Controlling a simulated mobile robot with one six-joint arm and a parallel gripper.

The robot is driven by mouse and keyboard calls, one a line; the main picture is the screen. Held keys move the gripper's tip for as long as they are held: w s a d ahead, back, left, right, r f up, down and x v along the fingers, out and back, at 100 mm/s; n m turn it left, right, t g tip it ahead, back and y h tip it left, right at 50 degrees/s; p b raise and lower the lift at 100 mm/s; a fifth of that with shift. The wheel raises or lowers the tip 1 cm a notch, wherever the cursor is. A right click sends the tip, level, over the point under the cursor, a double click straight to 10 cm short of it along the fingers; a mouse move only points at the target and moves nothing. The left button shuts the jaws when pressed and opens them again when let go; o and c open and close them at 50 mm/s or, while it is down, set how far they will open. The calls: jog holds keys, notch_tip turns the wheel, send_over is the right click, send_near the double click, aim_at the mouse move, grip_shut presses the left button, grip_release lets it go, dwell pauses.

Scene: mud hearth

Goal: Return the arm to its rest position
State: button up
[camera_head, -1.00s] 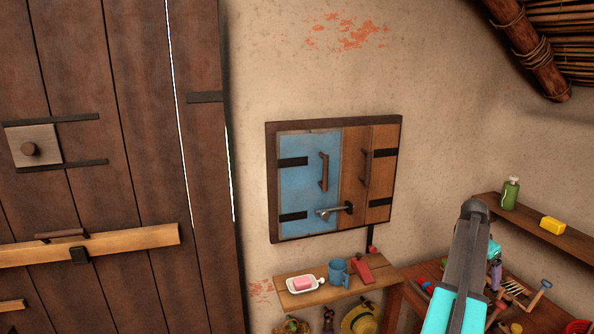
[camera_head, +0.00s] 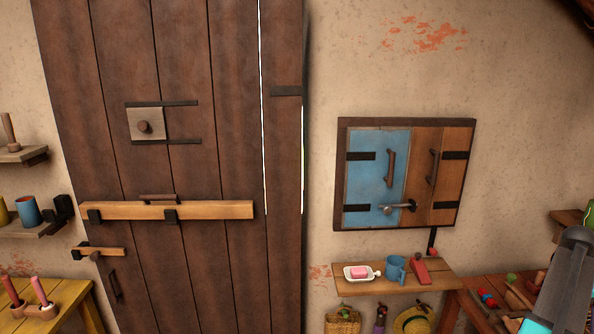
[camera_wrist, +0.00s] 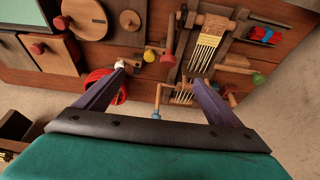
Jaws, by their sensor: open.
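My gripper (camera_wrist: 158,75) shows in the wrist view with its two purple-grey fingers spread wide and nothing between them. Behind the fingers is a dark wooden bench front hung with tools; my gripper appears apart from them. In the head view part of my arm stands at the lower right edge, in front of the workbench (camera_head: 480,285). The gripper's fingertips are not visible in the head view.
A tall plank door (camera_head: 190,160) with a wooden bar stands left of a shuttered window (camera_head: 405,175). A small shelf (camera_head: 440,275) below holds a soap dish (camera_head: 361,273) and blue mug (camera_head: 396,268). A yellow table (camera_head: 70,315) stands lower left.

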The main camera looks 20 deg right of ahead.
jog(key=w+a+f+n+y+b, duration=0.1)
jog(key=w+a+f+n+b, duration=0.25)
jog(key=w+a+f, duration=1.2)
jog(key=w+a+f+n+g+y+b, duration=0.15)
jog(key=w+a+f, duration=0.35)
jog(key=a+f, duration=0.6)
jog(key=w+a+f+n+t+y+b, duration=0.1)
jog(key=w+a+f+n, duration=0.25)
jog(key=a+f, duration=0.75)
jog(key=s+a+f+n+g+b, duration=0.15)
jog(key=a+f, duration=0.25)
jog(key=a, duration=0.4)
jog(key=s+a+f+n, duration=0.1)
jog(key=s+a+f, duration=0.2)
jog(key=a+f, duration=0.35)
jog(key=s+a+f+n+g+b, duration=0.1)
jog(key=s+a+f+n, duration=0.15)
jog(key=a, duration=0.65)
jog(key=s+a+f+n, duration=0.3)
jog(key=s+a+n, duration=0.1)
jog(key=s+a, duration=0.3)
jog(key=s+a+f+n+g+b, duration=0.1)
jog(key=s+a+f+n, duration=0.2)
jog(key=s+a, duration=0.4)
jog(key=shift+s+f+n+g+y, duration=0.4)
jog(key=shift+s+f, duration=0.25)
jog(key=shift+s, duration=2.05)
